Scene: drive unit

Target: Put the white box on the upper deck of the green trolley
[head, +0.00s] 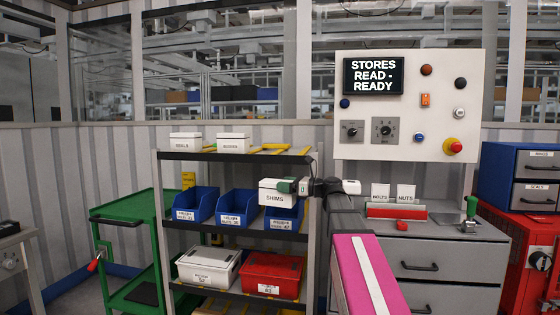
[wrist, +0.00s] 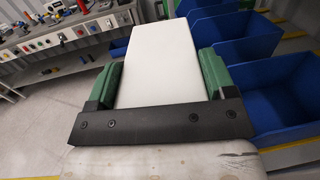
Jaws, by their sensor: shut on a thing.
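My gripper (head: 289,186) is shut on a white box (head: 272,197) labelled SHIMS, in front of the rack's blue bins. In the wrist view the white box (wrist: 162,62) sits between the two green fingers of my gripper (wrist: 157,76), one on each side. The green trolley (head: 124,208) stands at the left in the head view, beside the rack and apart from the box. Its upper deck looks bare. The rack hides part of the trolley's right side.
The grey rack (head: 187,156) holds two more white boxes on top, blue bins (head: 238,203) in the middle, and a white box (head: 208,266) and red box (head: 270,274) below. A grey drawer cabinet (head: 450,262) stands right. A dark item (head: 143,293) lies on the trolley's lower deck.

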